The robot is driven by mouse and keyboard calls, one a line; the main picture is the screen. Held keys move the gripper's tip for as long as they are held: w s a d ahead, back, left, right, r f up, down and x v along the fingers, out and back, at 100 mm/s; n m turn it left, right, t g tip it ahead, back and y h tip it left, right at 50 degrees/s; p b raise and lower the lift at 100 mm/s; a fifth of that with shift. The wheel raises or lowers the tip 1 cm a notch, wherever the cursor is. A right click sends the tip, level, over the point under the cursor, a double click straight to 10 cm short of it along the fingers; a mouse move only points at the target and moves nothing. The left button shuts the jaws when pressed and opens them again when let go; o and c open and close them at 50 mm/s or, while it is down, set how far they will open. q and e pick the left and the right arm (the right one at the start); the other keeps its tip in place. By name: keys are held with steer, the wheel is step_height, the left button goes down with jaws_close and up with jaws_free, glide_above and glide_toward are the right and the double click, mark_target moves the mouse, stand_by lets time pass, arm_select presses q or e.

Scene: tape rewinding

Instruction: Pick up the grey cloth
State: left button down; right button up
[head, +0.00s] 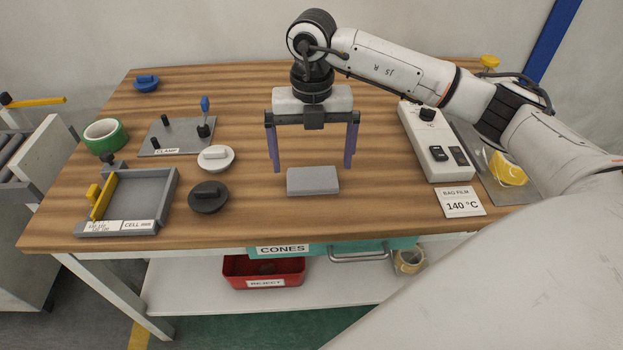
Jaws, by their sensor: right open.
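The grey cloth (313,181) is a small, flat, block-shaped piece lying on the wooden table near its front edge, in the middle of the head view. My right gripper (312,168) comes in from the upper right and points down over the cloth. Its two purple fingers are wide apart, one toward each side of the cloth, and hold nothing. I cannot tell exactly how high the fingertips are above the table. My left gripper is not in view.
Left are a black lidded disc (208,198), a white one (216,158), a grey tray (130,203), a clamp plate (172,140) and green tape (104,136). Right are a white control box (436,150) and a 140 °C card (461,202). A red bin (263,272) sits below.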

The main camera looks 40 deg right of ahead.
mark_target(312, 181)
steer(key=shift+w+d+f, duration=0.1)
steer(key=shift+f, duration=1.3)
steer(key=shift+w+d+f, duration=0.1)
steer(key=shift+f, duration=1.25)
steer(key=shift+a, duration=0.1)
steer(key=c, duration=0.9)
step_height(312, 181, up, 10)
steer(key=shift+r, duration=0.1)
